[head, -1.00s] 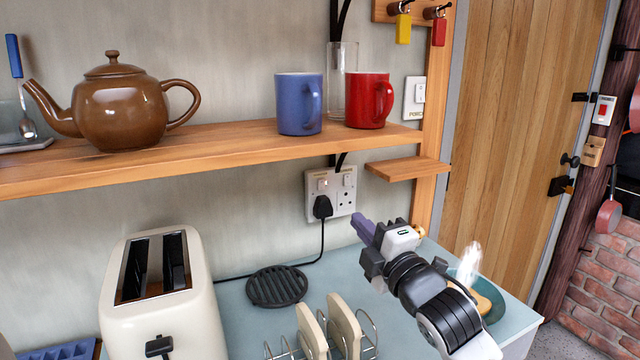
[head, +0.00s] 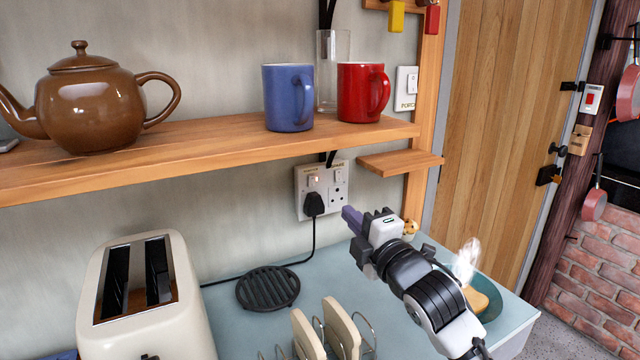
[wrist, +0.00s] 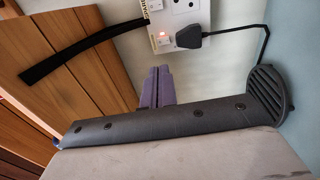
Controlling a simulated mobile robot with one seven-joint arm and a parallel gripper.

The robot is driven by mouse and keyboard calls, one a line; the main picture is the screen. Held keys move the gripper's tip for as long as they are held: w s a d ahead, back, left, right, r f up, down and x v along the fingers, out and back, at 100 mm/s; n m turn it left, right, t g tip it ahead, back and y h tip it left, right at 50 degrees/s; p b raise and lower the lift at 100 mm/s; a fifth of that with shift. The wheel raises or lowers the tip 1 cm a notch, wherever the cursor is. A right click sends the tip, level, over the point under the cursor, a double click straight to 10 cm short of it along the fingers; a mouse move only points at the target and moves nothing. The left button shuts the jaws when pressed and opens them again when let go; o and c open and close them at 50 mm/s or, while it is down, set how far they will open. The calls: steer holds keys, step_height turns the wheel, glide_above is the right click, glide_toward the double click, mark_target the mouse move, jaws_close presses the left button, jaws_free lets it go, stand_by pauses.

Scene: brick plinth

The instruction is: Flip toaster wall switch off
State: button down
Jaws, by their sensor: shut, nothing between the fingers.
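A white double wall socket (head: 322,188) is on the wall under the shelf, with two rocker switches along its top. A black plug (head: 314,204) sits in its left outlet. The left switch (head: 313,180) shows a small red light, which also glows in the wrist view (wrist: 163,35). The plug's cable runs down toward the cream toaster (head: 146,300) at the lower left. My gripper (head: 350,217) has its purple fingers together, empty, just right of and below the socket in the head view. In the wrist view the fingers (wrist: 157,84) point toward the socket, apart from it.
A wooden shelf (head: 215,143) above holds a brown teapot (head: 95,105), a blue mug (head: 288,97) and a red mug (head: 362,92). A small wooden ledge (head: 400,163) juts out right of the socket. A black trivet (head: 267,288) and toast rack (head: 330,330) are on the counter.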

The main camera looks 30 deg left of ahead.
steer(key=p, duration=0.6)
glide_toward(313, 179)
steer(key=x, duration=0.5)
steer(key=shift+w+a+r, duration=0.15)
steer(key=shift+a+r, duration=0.05)
steer(key=shift+r, duration=0.05)
steer(key=shift+w+a+f, duration=0.1)
steer(key=shift+w+a, duration=0.25)
steer(key=shift+a, duration=0.25)
